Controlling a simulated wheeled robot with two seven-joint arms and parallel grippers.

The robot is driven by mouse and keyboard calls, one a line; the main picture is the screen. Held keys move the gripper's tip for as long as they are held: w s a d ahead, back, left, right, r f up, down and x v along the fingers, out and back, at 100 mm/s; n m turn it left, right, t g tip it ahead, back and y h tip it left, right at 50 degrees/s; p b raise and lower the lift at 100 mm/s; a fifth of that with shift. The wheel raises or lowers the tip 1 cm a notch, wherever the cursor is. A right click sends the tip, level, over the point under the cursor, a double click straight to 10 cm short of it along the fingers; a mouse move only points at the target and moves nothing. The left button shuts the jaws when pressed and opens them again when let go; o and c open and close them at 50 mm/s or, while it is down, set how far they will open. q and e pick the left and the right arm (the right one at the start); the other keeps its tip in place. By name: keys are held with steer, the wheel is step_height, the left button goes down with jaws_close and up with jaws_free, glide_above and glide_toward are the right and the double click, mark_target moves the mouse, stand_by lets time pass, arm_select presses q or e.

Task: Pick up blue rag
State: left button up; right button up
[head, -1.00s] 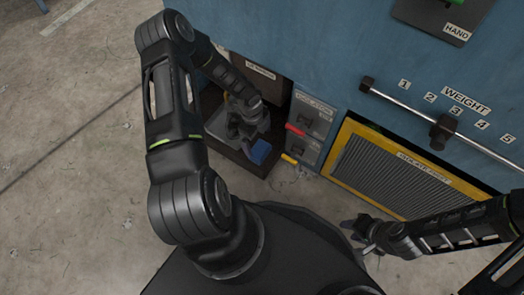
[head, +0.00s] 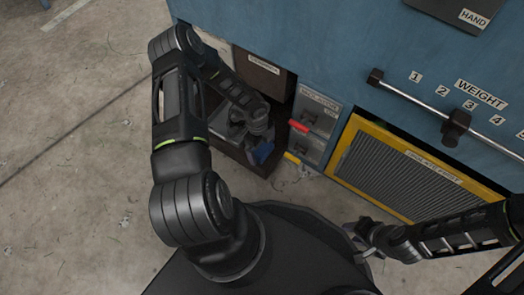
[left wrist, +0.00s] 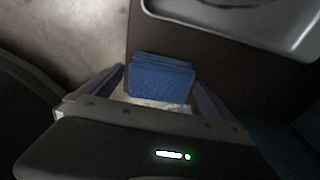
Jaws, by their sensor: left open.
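The blue rag (head: 263,152) is a small folded blue stack in the low open compartment of the blue cabinet. In the left wrist view the rag (left wrist: 162,78) lies between and just beyond my left gripper's two fingers (left wrist: 165,92). Those fingers are spread, with one on each side of it. In the head view my left gripper (head: 256,140) is over the compartment and partly covers the rag. I cannot tell whether the fingers touch it. My right gripper (head: 362,238) is at the lower right, away from the rag; its jaws are too small to read.
A grey metal tray (left wrist: 240,22) is close beside the rag. Small grey panels with a red handle (head: 299,126) stand right of the compartment. A yellow-framed vent (head: 410,172) and a horizontal rail (head: 430,107) are further right. The concrete floor at left is clear.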

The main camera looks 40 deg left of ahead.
mark_target(262, 147)
stand_by(0.6)
arm_select(q)
steer(key=c, duration=1.4)
step_height(262, 147, up, 10)
steer(key=p, duration=0.4)
steer(key=shift+c, duration=0.2)
